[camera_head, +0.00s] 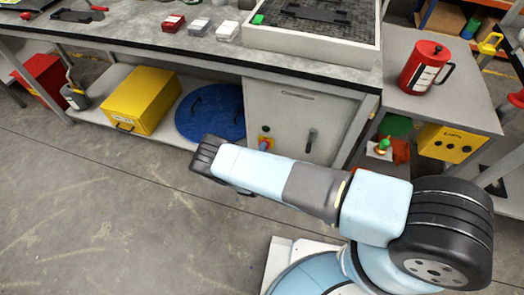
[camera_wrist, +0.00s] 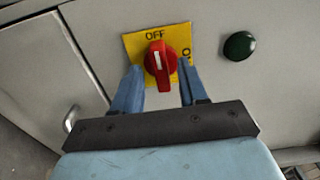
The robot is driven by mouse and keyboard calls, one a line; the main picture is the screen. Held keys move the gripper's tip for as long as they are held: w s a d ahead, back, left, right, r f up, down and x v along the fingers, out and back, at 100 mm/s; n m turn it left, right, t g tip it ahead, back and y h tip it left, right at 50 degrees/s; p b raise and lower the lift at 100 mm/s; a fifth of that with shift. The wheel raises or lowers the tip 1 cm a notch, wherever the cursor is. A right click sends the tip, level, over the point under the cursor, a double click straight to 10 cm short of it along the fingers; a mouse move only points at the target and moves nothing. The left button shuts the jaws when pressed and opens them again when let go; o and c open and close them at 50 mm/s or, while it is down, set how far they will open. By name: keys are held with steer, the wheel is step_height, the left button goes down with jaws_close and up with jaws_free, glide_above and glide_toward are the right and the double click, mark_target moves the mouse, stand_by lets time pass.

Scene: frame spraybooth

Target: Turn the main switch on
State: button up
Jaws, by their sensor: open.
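The main switch is a red rotary knob (camera_wrist: 159,64) on a yellow plate (camera_wrist: 179,37) marked OFF at the top, with part of another marking at its right edge. The knob's white mark points up toward OFF. In the wrist view my gripper (camera_wrist: 160,72) is open, with one blue finger at each side of the knob. I cannot tell whether the fingers touch it. In the head view the switch (camera_head: 264,143) shows small on the grey cabinet front (camera_head: 290,110) under the bench, and my arm reaches toward it, hiding the gripper's fingers.
A dark green round button (camera_wrist: 239,46) is right of the switch. A metal handle (camera_wrist: 71,119) is at the left of the wrist view. The floor at left is clear.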

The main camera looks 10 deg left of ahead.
steer(key=shift+c, duration=0.2)
jaws_close()
steer(key=shift+m, duration=0.4)
steer(key=shift+s+f+m, duration=0.1)
steer(key=shift+f+m, duration=0.05)
steer(key=shift+m, duration=8.45)
steer(key=shift+o, duration=0.2)
jaws_free()
